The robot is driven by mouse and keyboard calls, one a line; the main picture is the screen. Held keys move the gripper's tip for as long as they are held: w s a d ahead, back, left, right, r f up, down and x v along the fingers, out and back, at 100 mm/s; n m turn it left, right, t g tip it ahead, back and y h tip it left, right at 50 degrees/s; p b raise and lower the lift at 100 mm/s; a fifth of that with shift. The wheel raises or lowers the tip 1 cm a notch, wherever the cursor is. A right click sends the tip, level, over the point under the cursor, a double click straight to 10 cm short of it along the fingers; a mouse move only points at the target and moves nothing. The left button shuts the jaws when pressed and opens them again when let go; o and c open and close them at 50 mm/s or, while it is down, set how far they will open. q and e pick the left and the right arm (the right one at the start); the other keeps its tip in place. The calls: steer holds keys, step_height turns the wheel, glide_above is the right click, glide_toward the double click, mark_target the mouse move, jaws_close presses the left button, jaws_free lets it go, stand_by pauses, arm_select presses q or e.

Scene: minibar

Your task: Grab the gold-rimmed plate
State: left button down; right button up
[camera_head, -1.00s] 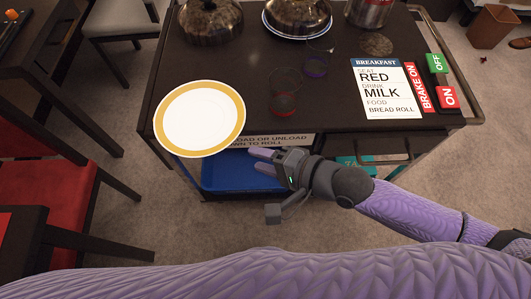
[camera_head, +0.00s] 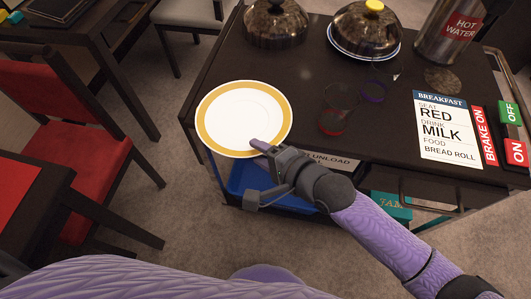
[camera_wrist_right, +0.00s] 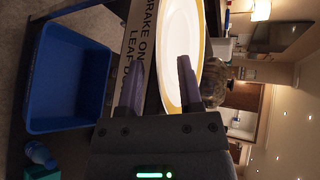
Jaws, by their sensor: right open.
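The gold-rimmed plate (camera_head: 243,117) is white with a wide gold band. It lies at the front left of the dark cart top, its near edge overhanging the cart's edge. My right gripper (camera_head: 262,147) is at the plate's near right rim. In the right wrist view, the two purple fingers (camera_wrist_right: 162,85) are apart, and the plate (camera_wrist_right: 182,45) shows edge-on between and beyond them. I cannot tell whether either finger touches the rim. My left gripper is not in view.
Red-banded and purple-banded glasses (camera_head: 332,122) stand right of the plate. A domed dish (camera_head: 366,30) and a hot water urn (camera_head: 450,30) stand at the back. A breakfast card (camera_head: 447,130) lies right. A blue bin (camera_wrist_right: 68,80) is below the cart top. A red chair (camera_head: 75,150) is left.

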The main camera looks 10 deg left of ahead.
jaws_close()
stand_by(1.3)
